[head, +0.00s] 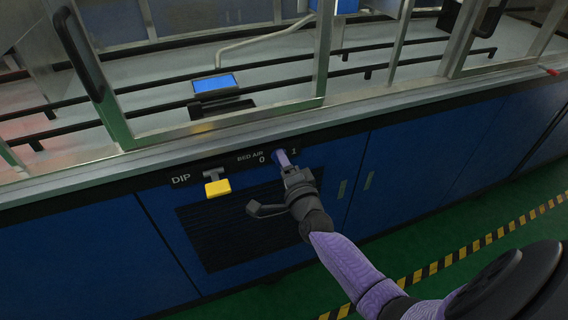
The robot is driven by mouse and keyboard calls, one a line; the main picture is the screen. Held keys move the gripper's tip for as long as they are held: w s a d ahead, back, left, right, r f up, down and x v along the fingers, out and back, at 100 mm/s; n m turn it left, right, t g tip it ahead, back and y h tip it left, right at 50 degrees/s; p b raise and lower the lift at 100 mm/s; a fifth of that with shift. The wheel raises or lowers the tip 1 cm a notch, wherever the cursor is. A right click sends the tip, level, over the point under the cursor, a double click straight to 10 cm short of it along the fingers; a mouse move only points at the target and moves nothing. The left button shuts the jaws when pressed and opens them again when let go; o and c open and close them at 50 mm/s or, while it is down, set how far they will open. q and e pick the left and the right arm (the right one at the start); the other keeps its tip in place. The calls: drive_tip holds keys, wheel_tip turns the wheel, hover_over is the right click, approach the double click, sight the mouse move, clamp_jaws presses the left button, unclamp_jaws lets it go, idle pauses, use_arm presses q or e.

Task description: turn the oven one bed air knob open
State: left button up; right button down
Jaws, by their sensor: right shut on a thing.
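The knob's exact angle is hard to tell behind the fingers. My left gripper is not in view.
A dark louvred panel (235,225) lies below. Framed glass doors and a metal ledge (400,110) run above. Green floor with a yellow-black stripe (440,265) lies at the lower right.

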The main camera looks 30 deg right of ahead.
drive_tip(key=shift+f, duration=0.1)
idle(0.3)
drive_tip(key=c, duration=0.7)
unclamp_jaws()
drive_tip(key=o, duration=0.4)
drive_tip(key=p+v, duration=0.2)
drive_tip(key=v, duration=0.8)
drive_tip(key=shift+a+p, duration=0.1)
drive_tip(key=shift+p, duration=0.2)
